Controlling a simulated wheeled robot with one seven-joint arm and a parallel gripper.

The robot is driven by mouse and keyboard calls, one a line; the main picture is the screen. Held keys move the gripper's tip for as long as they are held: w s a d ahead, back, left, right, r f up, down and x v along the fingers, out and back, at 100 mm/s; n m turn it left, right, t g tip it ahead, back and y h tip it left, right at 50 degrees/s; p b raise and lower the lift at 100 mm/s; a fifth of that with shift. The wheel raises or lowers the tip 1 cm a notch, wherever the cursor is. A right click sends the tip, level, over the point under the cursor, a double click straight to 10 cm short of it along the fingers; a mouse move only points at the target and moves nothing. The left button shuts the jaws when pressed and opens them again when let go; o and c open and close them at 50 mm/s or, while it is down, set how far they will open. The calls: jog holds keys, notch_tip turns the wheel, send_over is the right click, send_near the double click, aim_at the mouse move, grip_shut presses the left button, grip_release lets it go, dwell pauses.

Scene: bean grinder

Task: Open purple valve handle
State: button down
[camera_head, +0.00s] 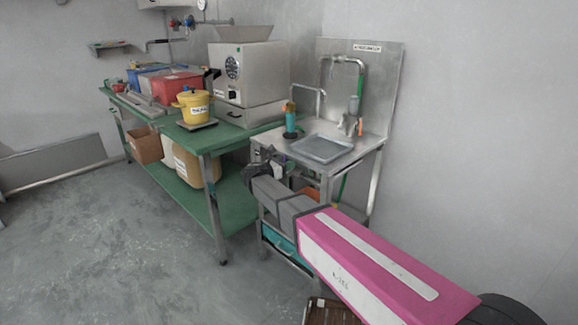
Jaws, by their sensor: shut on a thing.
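My gripper (256,162) is a dark claw at the end of my arm. It is at the front left of the metal sink stand (372,146), just below the level of its top. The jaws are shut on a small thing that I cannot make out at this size. I cannot pick out the purple valve handle clearly; the gripper and arm cover part of the stand's front and underside.
A green workbench (215,138) stands to the left, bearing a steel grinder (262,72), a yellow pot (194,104) and a red bin (166,88). A teal bottle (290,119) stands on the sink stand. The floor at left is open.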

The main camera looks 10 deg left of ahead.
jog(key=shift+w+a+n, duration=0.1)
jog(key=shift+a+n, duration=0.1)
jog(key=shift+n, duration=0.3)
jog(key=c, duration=1.1)
grip_release()
jog(key=v, duration=1)
jog(key=shift+s+a, duration=0.25)
jog(key=shift+s, duration=0.05)
jog(key=shift+f, duration=0.1)
